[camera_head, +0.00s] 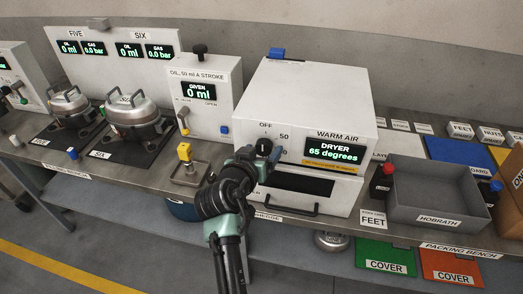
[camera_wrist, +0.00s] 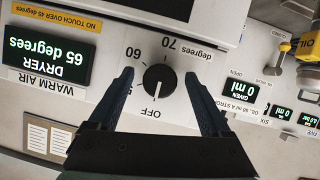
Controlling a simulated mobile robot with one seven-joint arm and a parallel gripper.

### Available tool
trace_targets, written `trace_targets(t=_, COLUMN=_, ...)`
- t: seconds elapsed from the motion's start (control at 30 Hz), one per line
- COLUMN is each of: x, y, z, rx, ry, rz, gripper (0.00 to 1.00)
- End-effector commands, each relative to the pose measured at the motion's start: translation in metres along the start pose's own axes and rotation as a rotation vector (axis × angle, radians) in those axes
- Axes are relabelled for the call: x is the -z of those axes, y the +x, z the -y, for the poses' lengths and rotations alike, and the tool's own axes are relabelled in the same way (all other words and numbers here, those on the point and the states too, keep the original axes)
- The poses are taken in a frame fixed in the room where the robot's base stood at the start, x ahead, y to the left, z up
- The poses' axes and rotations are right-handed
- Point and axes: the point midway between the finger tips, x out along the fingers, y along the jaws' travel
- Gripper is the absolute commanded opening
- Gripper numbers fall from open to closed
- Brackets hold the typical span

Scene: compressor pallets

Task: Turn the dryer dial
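The dryer (camera_head: 310,95) is a white box on the bench. Its green display (camera_head: 332,151) reads 65 degrees, and the display also shows upside down in the wrist view (camera_wrist: 48,57). The black round dial (camera_wrist: 160,79) sits on a white panel with OFF, 60 and 70 marked around it. My gripper (camera_wrist: 158,75) is open, with one finger on each side of the dial and a visible gap on both sides. In the head view, my gripper (camera_head: 256,155) is at the dryer front and partly hides the dial (camera_head: 264,147).
Below the dial is a dark dryer opening with a handle (camera_head: 292,208). A yellow-topped fixture (camera_head: 184,153) and the oil unit (camera_head: 205,100) stand to the left. A grey HOBRATH bin (camera_head: 437,206) and a red-capped bottle (camera_head: 382,180) stand to the right.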

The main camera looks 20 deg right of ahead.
Motion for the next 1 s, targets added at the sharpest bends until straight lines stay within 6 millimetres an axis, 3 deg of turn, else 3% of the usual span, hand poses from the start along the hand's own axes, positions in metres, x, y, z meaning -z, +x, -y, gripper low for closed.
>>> trace_targets(t=0.27, x=0.000, y=-0.001, z=0.001, rx=0.001, ry=0.001, rz=-0.001, gripper=0.82)
trace_targets(t=0.43, x=0.000, y=-0.014, z=0.001, rx=0.002, ry=0.000, rz=-0.003, gripper=0.82)
trace_targets(t=1.0, x=-0.001, y=-0.111, z=0.001, rx=0.003, ry=0.001, rz=-0.003, gripper=0.82)
